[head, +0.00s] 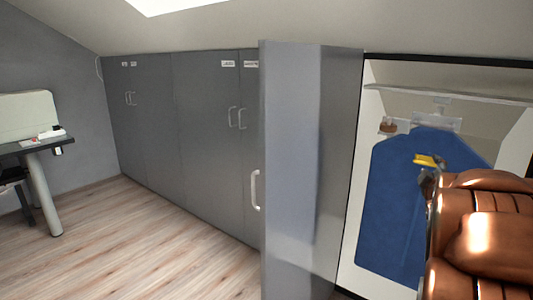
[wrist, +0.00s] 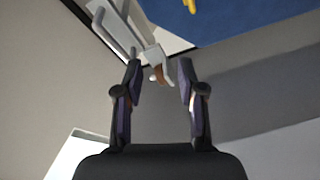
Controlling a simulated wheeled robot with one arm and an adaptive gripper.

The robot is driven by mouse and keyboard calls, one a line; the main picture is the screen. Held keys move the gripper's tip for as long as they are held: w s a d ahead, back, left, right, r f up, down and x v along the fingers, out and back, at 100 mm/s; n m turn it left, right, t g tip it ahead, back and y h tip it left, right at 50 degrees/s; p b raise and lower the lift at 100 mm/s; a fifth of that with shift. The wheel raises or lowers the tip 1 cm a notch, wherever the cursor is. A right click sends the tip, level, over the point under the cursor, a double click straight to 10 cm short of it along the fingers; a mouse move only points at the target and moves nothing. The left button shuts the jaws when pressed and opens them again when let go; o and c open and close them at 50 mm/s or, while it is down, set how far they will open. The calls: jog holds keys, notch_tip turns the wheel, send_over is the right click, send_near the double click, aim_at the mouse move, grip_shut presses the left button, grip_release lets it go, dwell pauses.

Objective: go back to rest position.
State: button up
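My gripper (wrist: 160,75) shows in the wrist view, with its two dark fingers apart and nothing between them. Beyond the fingertips are pale fittings and a small brown object, apart from them as far as I can tell. In the head view my gripper cannot be made out clearly; a small dark piece at the right may be part of it.
A tall grey door (head: 300,170) stands open beside a cupboard holding a blue board (head: 405,210) and a yellow item (head: 426,160). Brown padded leather (head: 495,245) fills the right edge. Grey cabinets (head: 205,140) line the wall. Wooden floor (head: 130,245) is clear at left, near a desk (head: 40,145).

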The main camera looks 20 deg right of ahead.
jog(key=s+a+f+m+g+y+p, duration=0.1)
jog(key=s+a+m+g+y+p, duration=0.15)
jog(key=a+p, duration=0.4)
jog(key=s+a+f+m+g+y+p, duration=0.1)
jog(key=s+a+f+g+y+p, duration=0.2)
jog(key=a, duration=0.7)
jog(key=s+a+m+g+y+p, duration=0.2)
jog(key=s+a+g+p, duration=0.2)
jog(key=a, duration=0.5)
jog(key=s+a+r+g+y+p, duration=0.1)
jog(key=s+a+r+g+p, duration=0.1)
jog(key=s+a, duration=0.5)
jog(key=s+a+r+g+y+p, duration=0.2)
jog(key=s+a+g+p, duration=0.3)
jog(key=s, duration=0.9)
jog(key=a+p, duration=0.1)
jog(key=a, duration=0.2)
jog(key=shift+s+m, duration=0.35)
jog(key=shift+s, duration=0.05)
